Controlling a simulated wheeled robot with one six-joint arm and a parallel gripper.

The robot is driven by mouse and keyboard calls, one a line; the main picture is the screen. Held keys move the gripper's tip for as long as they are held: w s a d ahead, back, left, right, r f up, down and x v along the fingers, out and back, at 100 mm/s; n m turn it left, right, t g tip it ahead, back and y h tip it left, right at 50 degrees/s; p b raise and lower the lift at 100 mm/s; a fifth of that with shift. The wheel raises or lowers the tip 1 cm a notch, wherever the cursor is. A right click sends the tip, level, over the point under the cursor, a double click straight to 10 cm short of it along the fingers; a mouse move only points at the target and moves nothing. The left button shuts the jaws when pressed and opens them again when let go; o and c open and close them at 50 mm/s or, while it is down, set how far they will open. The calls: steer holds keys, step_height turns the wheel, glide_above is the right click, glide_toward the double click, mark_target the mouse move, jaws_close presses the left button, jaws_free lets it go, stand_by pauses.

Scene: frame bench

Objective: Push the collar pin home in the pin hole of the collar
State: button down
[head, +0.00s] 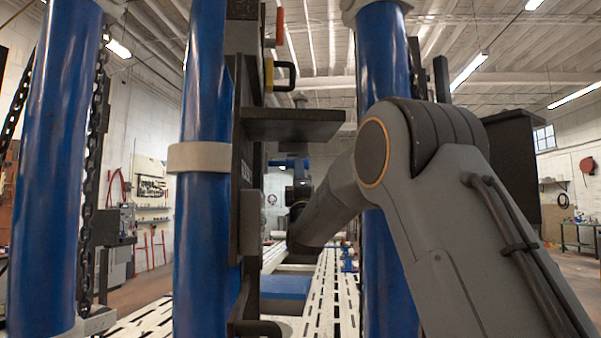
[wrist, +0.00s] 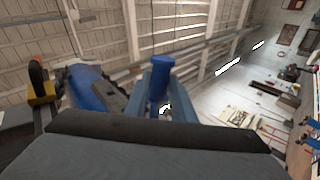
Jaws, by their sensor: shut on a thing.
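In the wrist view a blue pin (wrist: 160,82) with a wider round head stands up between the blue-grey fingers of my gripper (wrist: 161,101). The gripper is shut on this pin. The pin's lower end is hidden behind the dark gripper body. In the head view my gripper (head: 298,190) is small and far off, partly covered by my forearm and the dark frame plate. A pale collar (head: 205,157) wraps the middle blue post. No pin hole is visible in either view, and I cannot tell whether the pin touches any collar.
Thick blue posts (head: 50,170) stand close on both sides of my arm. A dark shelf plate (head: 292,123) juts from the upright frame above the gripper. Chains hang by the left post. A pale slotted bench top (head: 333,290) lies below.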

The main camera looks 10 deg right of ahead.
mark_target(281, 166)
steer(key=shift+w+a+b, duration=0.15)
steer(key=shift+a+b, duration=0.15)
steer(key=shift+a, duration=1)
steer(key=shift+w+a+b, duration=0.1)
steer(key=shift+a+b, duration=0.15)
steer(key=shift+a, duration=1)
steer(key=c, duration=1.4)
jaws_free()
steer(key=shift+c, duration=0.2)
steer(key=shift+f, duration=0.1)
steer(key=b+v, duration=0.2)
steer(key=v, duration=0.5)
steer(key=shift+s+f, duration=0.2)
steer(key=shift+s, duration=0.05)
steer(key=shift+a, duration=0.1)
